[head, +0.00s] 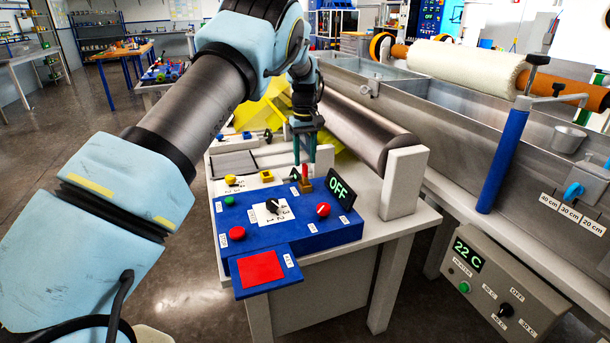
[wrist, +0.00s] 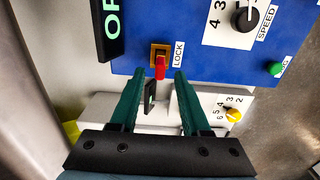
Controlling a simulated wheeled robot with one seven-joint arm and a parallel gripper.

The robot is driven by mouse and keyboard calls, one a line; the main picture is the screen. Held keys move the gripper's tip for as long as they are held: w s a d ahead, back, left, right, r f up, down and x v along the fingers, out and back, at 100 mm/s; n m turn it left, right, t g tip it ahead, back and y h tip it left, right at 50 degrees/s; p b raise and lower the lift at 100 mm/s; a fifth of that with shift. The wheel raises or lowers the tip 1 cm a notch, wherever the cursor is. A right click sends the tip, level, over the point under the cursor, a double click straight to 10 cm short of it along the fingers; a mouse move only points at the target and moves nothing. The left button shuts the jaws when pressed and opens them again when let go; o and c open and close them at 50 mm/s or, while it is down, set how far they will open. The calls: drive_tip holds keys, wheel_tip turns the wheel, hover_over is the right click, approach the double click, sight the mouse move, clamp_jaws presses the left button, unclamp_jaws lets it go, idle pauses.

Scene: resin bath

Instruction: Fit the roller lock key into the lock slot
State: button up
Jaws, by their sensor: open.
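The red key (head: 305,173) stands at the lock slot (head: 306,187), a small brass-coloured block on the blue control panel (head: 285,237). In the wrist view the red key (wrist: 160,68) rises from the slot (wrist: 160,50) beside the LOCK label; it looks upright in it, but how deep it sits cannot be told. My gripper (head: 304,162) is just above the key. In the wrist view my gripper (wrist: 159,74) is open, with one green finger on each side of the key and visible gaps to it.
An OFF display (head: 341,193) stands right of the slot. The panel has a speed dial (head: 272,206), a red knob (head: 323,209) and other buttons. A small dark plate (wrist: 150,97) shows between my fingers. A large grey roller (head: 365,125) lies behind.

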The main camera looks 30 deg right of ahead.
wheel_tip(320, 180, up, 6)
drive_tip(key=shift+f+b, duration=0.15)
drive_tip(key=shift+b, duration=0.35)
drive_tip(key=a+r+n, duration=0.1)
drive_tip(key=a+r, duration=0.1)
drive_tip(key=a, duration=2.3)
drive_tip(key=s+a+f+t, duration=0.1)
drive_tip(key=s+a+f, duration=0.1)
drive_tip(key=s+a, duration=1.7)
drive_tip(key=shift+s+a+f+m+t, duration=0.2)
drive_tip(key=shift+s+a+m+t, duration=0.1)
drive_tip(key=shift+s+a+m, duration=0.1)
drive_tip(key=shift+w, duration=0.1)
drive_tip(key=shift+c, duration=0.4)
